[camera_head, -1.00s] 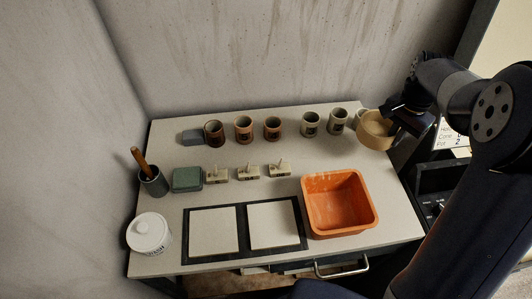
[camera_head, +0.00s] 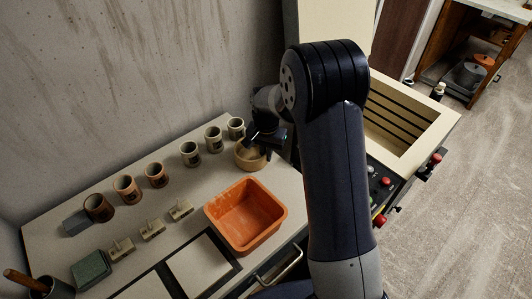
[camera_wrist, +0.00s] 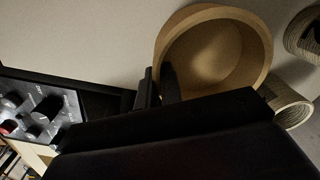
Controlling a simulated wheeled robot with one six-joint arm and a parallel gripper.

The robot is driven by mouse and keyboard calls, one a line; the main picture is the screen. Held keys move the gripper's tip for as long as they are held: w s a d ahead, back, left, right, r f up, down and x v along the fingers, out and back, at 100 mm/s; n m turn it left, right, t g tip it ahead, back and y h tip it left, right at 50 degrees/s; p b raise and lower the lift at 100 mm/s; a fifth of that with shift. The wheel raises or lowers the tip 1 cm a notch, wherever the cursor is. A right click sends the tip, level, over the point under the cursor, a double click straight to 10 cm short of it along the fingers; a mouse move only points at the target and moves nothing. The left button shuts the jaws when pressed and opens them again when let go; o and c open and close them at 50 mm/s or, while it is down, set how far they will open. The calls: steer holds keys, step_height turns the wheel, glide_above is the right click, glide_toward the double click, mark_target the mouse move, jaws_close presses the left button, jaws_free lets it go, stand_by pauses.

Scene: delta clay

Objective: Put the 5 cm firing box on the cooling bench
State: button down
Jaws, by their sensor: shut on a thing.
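A round, open, tan firing box (camera_head: 249,157) is at the far right end of the work table (camera_head: 190,222), beside a pale cup. I see no size mark on it. My gripper (camera_head: 264,147) is shut on its right-hand wall. In the wrist view, one finger of my gripper (camera_wrist: 159,88) is inside the box (camera_wrist: 215,55) and the other outside. The box looks empty and upright; I cannot tell whether it touches the table. A wooden bench (camera_head: 499,12) with a shelf holding grey and orange pots stands at the far upper right; I cannot tell whether it is the cooling bench.
Several cups (camera_head: 190,153) stand in a row left of the box. An orange tub (camera_head: 245,216) is in front of it. An open cream kiln (camera_head: 440,128) with ridged inner walls and red knobs is right of my arm. Open floor (camera_head: 480,200) lies further right.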

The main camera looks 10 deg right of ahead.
steer(key=shift+f, duration=0.1)
steer(key=shift+f, duration=0.15)
steer(key=c, duration=1.6)
jaws_free()
step_height(320, 180, up, 12)
steer(key=shift+r, duration=0.2)
